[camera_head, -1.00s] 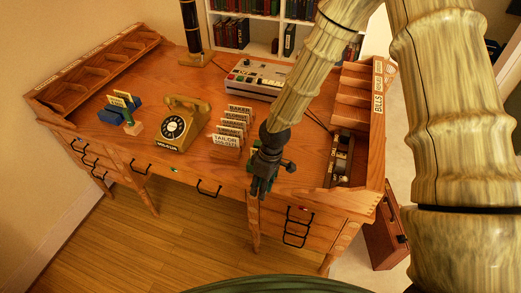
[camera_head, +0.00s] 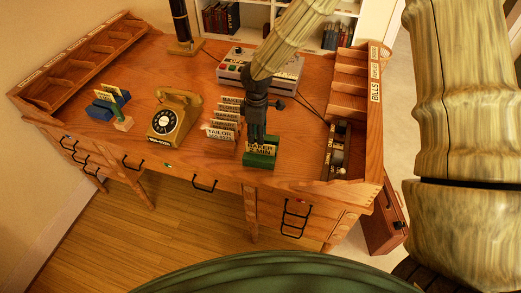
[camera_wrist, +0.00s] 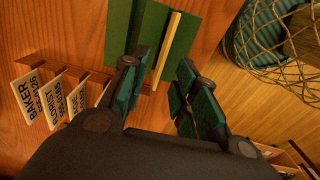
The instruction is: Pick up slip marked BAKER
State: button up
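A yellow slip marked BAKER, 2 MIN (camera_head: 262,148) stands upright in a green holder (camera_head: 259,161) near the desk's front edge. My gripper (camera_head: 256,136) points down just above and behind the slip. In the wrist view the slip shows edge-on as a thin yellow strip (camera_wrist: 167,48), with the green holder (camera_wrist: 181,38) around it. My gripper's fingers (camera_wrist: 163,76) are spread apart, and the slip's near end lies between them, close to the left finger. I cannot tell whether that finger touches it.
A rack of cards (camera_head: 222,133), one also marked BAKER (camera_wrist: 32,100), stands just left of the holder. A gold telephone (camera_head: 174,115) and a blue holder with yellow slips (camera_head: 107,106) are further left. A grey machine (camera_head: 262,72) stands behind; a sorter (camera_head: 346,105) is right.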

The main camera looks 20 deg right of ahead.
aim_at(260, 151)
jog(key=shift+s+d+f+p, duration=0.15)
jog(key=shift+f+p, duration=0.15)
jog(key=shift+f, duration=0.4)
jog(key=shift+s+d+f+p, duration=0.15)
jog(key=shift+f+p, duration=0.2)
jog(key=shift+f, duration=0.35)
jog(key=shift+s+d+f+p, duration=0.15)
jog(key=shift+f+p, duration=0.15)
jog(key=shift+f, duration=0.4)
jog(key=shift+w+f, duration=0.1)
jog(key=shift+f, duration=0.5)
grip_shut()
